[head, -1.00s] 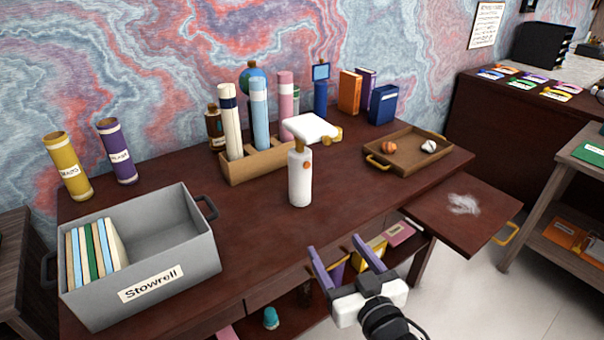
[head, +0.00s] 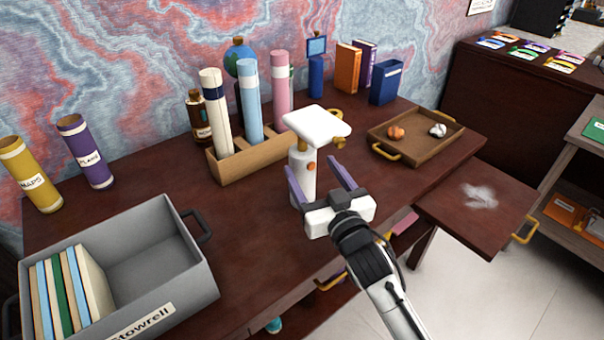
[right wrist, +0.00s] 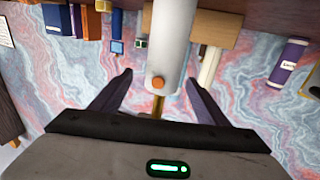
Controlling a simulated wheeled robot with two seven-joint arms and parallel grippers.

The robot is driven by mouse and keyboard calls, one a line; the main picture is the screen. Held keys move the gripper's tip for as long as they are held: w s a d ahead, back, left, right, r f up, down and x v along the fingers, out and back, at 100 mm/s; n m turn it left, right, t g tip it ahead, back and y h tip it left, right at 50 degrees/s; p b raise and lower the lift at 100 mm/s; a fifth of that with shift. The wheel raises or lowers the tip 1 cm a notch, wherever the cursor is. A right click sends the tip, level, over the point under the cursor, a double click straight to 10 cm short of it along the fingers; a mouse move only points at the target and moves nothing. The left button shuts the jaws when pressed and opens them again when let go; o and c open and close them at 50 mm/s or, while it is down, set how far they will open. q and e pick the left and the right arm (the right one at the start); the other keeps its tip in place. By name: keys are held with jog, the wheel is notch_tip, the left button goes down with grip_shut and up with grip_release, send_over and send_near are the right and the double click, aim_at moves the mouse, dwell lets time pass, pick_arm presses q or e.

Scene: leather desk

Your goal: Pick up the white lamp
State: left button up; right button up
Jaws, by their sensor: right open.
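The white lamp (head: 302,160) stands upright on the dark red desk. It has a white cylindrical body, an orange button and a flat white shade (head: 317,125) on top. My right gripper (head: 311,166) is open, with its two purple fingers pointing at the lamp body, one toward each side of it. In the right wrist view, which is upside down, the lamp body (right wrist: 172,40) shows ahead, between the lines of the open fingers (right wrist: 158,77), and its orange button faces me. The fingers are not closed on it. My left gripper is out of view.
Behind the lamp is a wooden holder (head: 262,163) with several tall tubes. A grey bin (head: 190,275) with books stands front left. A wooden tray (head: 440,146) with small items lies to the right. The desk between bin and lamp is clear.

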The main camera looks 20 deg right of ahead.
aim_at(307, 168)
jog(key=w, duration=0.5)
jog(key=shift+a+f, duration=0.25)
jog(key=shift+a, duration=0.15)
jog(key=c, duration=1.2)
jog(key=shift+r, duration=0.15)
jog(key=shift+c, duration=1.4)
